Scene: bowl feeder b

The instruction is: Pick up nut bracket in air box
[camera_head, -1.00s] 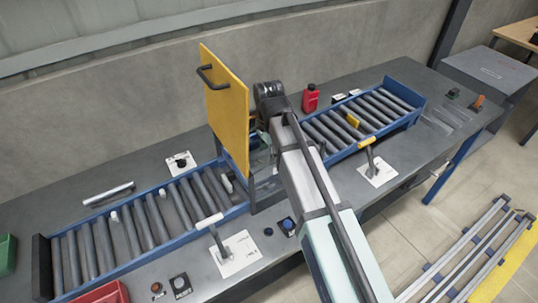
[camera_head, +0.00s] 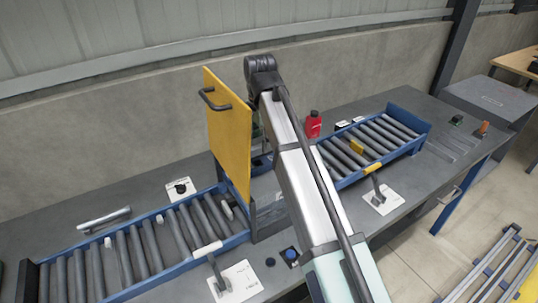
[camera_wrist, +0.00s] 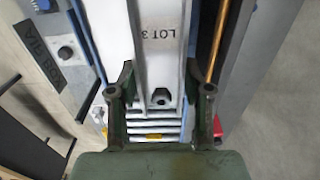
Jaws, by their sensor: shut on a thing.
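In the wrist view, my gripper (camera_wrist: 160,75) has its two dark green fingers on either side of a pale grey bracket-like piece (camera_wrist: 143,70). A dark nut or hole shows near its end, between the fingers, and the print "LOT 3" shows further up. The gripper is shut on this piece, the nut bracket. In the head view, my arm reaches over the bench and hides the gripper and bracket. The air box (camera_head: 268,222) stands mid-bench with its yellow door (camera_head: 229,125) raised. My arm and the door hide much of its inside.
Roller conveyors lie to the left (camera_head: 135,255) and right (camera_head: 372,140) of the box. A red bottle (camera_head: 313,125) stands behind the right conveyor. Lever plates (camera_head: 236,282) sit along the front. A grey bar (camera_head: 104,219) lies behind the left conveyor. Rollers also show below my fingers in the wrist view.

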